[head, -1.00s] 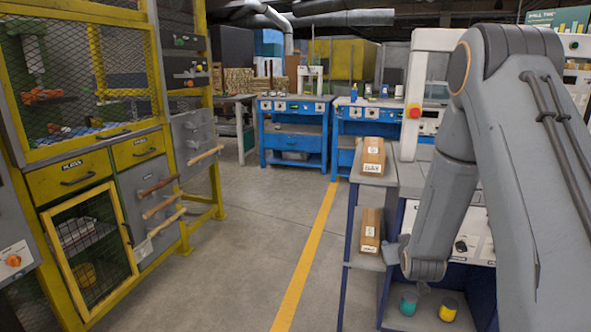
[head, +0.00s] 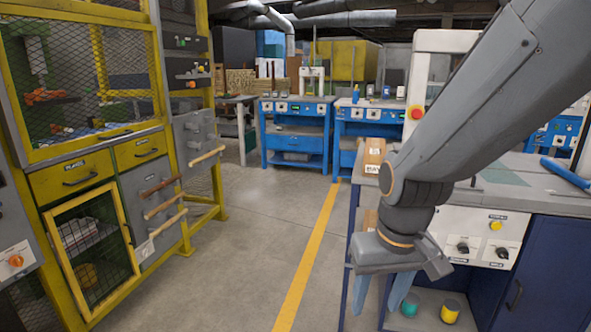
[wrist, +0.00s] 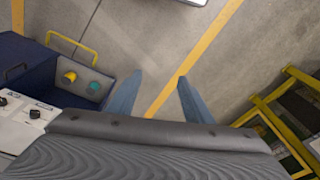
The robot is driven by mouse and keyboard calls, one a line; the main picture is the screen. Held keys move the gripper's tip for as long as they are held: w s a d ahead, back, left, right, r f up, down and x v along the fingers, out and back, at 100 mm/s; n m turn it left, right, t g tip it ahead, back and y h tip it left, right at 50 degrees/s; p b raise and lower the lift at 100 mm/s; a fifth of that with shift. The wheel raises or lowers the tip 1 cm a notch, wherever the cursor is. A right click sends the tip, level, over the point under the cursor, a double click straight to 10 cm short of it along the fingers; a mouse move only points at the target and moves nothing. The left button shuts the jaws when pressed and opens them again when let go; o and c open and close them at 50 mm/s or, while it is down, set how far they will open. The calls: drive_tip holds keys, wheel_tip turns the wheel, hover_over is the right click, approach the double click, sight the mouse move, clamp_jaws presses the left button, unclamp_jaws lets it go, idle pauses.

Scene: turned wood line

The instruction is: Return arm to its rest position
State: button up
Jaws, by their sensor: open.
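My arm reaches in from the upper right in the head view, bent at the elbow. My gripper (head: 380,296) points down, its two blue-grey fingers spread apart in front of the shelf end of the right workbench. In the wrist view my gripper (wrist: 155,95) is open, with only the floor and a yellow line between its fingers. It holds nothing.
The right workbench (head: 520,195) stands close to my arm. Its lower shelf holds a teal cup (head: 409,305) and a yellow cup (head: 449,310). A boxed item (head: 373,156) is partly hidden. A yellow mesh cabinet (head: 25,183) stands left. The floor between (head: 262,235) is clear.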

drive_tip(key=s+r+g, duration=0.2)
drive_tip(key=s, duration=0.5)
drive_tip(key=d+r+m+p, duration=0.1)
drive_tip(key=d+r+p, duration=0.3)
drive_tip(key=p, duration=0.9)
wheel_tip(320, 180, up, 2)
drive_tip(key=shift+d+r+h, duration=0.1)
drive_tip(key=shift+d+h, duration=0.2)
drive_tip(key=shift+d, duration=0.05)
